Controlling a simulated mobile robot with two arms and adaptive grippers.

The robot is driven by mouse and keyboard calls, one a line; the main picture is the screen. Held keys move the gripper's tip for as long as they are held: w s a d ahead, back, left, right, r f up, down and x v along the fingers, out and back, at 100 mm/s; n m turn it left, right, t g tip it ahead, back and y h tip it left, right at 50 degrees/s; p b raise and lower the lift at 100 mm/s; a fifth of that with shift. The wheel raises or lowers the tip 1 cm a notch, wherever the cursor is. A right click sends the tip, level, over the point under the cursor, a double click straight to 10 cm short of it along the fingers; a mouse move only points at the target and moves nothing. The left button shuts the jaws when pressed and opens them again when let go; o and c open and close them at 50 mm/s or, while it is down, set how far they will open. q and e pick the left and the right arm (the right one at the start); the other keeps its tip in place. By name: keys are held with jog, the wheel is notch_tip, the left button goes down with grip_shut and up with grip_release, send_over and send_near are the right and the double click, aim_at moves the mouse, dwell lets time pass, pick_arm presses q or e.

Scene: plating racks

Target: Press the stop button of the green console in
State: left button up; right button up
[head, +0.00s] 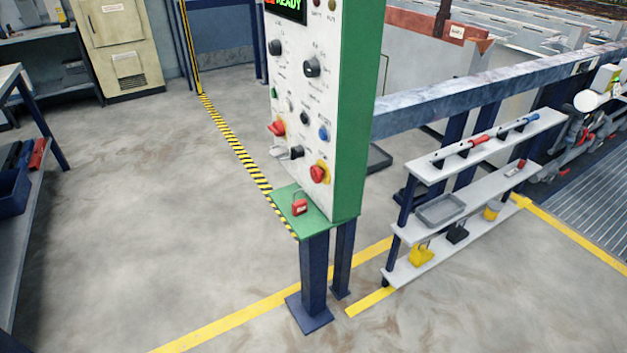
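The green console (355,110) stands upright on dark blue legs, its white front panel turned to the left. A red mushroom button (318,173) with a yellow surround sits low on the right of the panel. Black knobs, a small green button (273,92) and a blue button (323,133) share the panel. The labels are too small to read, so I cannot tell which control is marked stop. Neither of my grippers is in view.
A red padlock (299,206) is on the console's green ledge (320,219). A shelf rack (408,236) with tools stands to the right, below a grey rail (470,90). A workbench (20,250) is at the left edge. The floor left of the console is clear.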

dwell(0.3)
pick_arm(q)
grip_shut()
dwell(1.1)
